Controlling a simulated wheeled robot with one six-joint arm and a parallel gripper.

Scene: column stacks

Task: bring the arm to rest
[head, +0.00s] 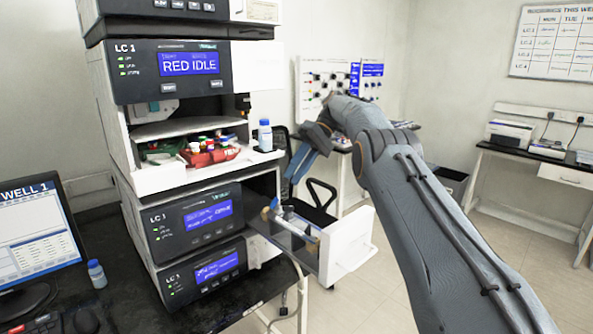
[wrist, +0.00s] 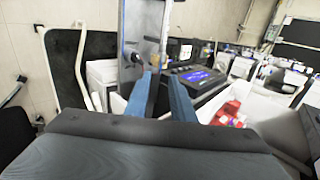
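My arm reaches in from the right in the head view, bent at the elbow. My gripper (head: 292,176) points down, above and behind the open drawer (head: 345,245) of the stack. In the wrist view my gripper (wrist: 158,80) shows two blue fingers with a gap between them. It is open and nothing is held in it.
The LC 1 stack (head: 122,75) stands on a black bench. Its open bay holds a red rack (head: 208,158) with vials. A capped bottle (head: 265,135) stands at the bay's edge, and another bottle (head: 97,273) stands by the monitor (head: 40,240). A black chair (head: 318,195) is behind.

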